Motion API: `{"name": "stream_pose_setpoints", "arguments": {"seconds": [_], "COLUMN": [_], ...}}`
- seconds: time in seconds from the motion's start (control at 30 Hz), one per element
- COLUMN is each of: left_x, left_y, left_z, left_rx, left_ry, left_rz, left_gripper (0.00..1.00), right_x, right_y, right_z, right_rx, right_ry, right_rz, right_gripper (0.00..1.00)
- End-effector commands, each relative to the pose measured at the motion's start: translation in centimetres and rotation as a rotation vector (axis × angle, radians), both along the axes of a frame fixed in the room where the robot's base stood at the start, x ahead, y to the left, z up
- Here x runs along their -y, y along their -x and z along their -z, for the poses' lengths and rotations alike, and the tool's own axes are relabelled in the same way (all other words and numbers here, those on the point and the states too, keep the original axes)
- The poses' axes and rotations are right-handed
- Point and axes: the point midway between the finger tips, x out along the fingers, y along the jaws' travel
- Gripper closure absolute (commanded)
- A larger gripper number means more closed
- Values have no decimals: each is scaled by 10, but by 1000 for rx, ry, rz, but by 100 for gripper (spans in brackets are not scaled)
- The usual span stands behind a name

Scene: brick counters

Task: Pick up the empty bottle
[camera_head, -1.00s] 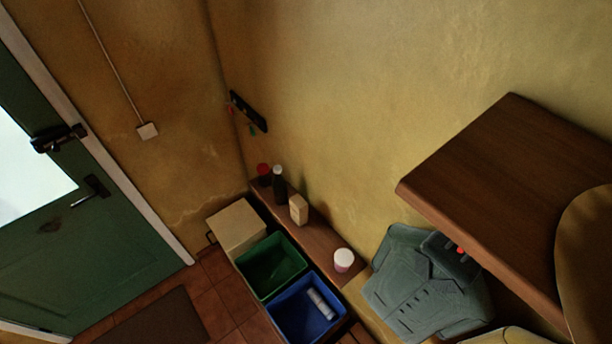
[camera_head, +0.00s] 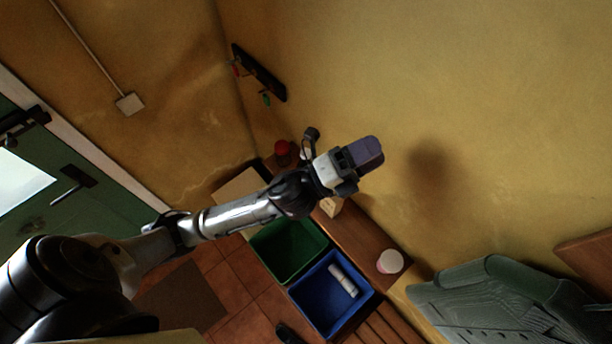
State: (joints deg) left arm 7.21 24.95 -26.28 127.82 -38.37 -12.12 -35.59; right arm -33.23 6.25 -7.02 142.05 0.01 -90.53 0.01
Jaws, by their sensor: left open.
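My left arm reaches in from the left, and its open gripper (camera_head: 366,154) is above the wooden shelf, in front of the yellow wall. No object shows between its fingers. A dark bottle with a pale cap stood on the shelf beside a red-topped item (camera_head: 282,148). My wrist now hides nearly all of it. A whitish cylinder (camera_head: 342,280), perhaps a bottle, lies in the blue bin (camera_head: 327,323). I cannot tell from the picture which one is empty. My right gripper is not in view.
The shelf (camera_head: 362,233) also holds a beige box (camera_head: 331,207), partly hidden, and a white-lidded cup (camera_head: 390,262). A green bin (camera_head: 287,251) stands beside the blue one. A key rack (camera_head: 259,72) is on the wall.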

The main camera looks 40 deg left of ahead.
Motion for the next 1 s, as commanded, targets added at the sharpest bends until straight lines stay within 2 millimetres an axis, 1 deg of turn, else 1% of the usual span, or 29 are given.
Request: {"name": "stream_pose_setpoints", "arguments": {"seconds": [0.03, 0.1, 0.17, 0.2, 0.27, 0.3, 0.37, 0.4, 0.47, 0.5, 0.57, 0.63, 0.67, 0.7, 0.77, 0.8, 0.9, 0.93, 0.97, 1.0], "left_x": [15, 37, 52, 60, 68, 70, 67, 61, 46, 33, 9, -23, -38, -57, -84, -102, -138, -147, -154, -163], "left_y": [1, 8, 16, 20, 26, 28, 29, 27, 22, 16, 7, -5, -9, -15, -22, -26, -31, -32, -33, -34], "left_z": [-5, -11, -8, -3, 11, 22, 43, 57, 79, 91, 107, 121, 124, 127, 129, 128, 124, 121, 120, 118], "left_rx": [160, 386, 575, 698, 877, 991, 1152, 1251, 1385, 1461, 1553, 1626, 1648, 1666, 1676, 1672, 1643, 1634, -1600, -1559], "left_ry": [-133, -330, -501, -617, -791, -908, -1084, -1201, -1373, -1481, -1636, -1796, -1856, -1930, -2022, -2073, -2164, -2184, 2169, 2149], "left_rz": [58, 138, 210, 257, 332, 384, 472, 534, 638, 712, 832, 983, 1047, 1134, 1260, 1339, 1512, 1554, -1573, -1588], "left_gripper": [37, 37, 37, 37, 37, 37, 37, 37, 37, 37, 37, 37, 37, 37, 37, 37, 37, 37, 37, 37], "right_x": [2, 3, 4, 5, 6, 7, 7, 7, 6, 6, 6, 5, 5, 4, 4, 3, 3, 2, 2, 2], "right_y": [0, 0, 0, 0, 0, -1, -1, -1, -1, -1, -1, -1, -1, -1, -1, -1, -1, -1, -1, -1], "right_z": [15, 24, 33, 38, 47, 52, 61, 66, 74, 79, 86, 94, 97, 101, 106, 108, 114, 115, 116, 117], "right_rx": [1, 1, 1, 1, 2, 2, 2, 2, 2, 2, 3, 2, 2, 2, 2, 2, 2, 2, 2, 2], "right_ry": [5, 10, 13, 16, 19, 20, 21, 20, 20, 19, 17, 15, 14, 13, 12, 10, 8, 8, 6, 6], "right_rz": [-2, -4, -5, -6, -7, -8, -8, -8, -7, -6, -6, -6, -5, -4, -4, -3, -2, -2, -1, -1], "right_gripper": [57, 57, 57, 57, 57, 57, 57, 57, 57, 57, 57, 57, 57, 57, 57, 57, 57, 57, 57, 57]}}
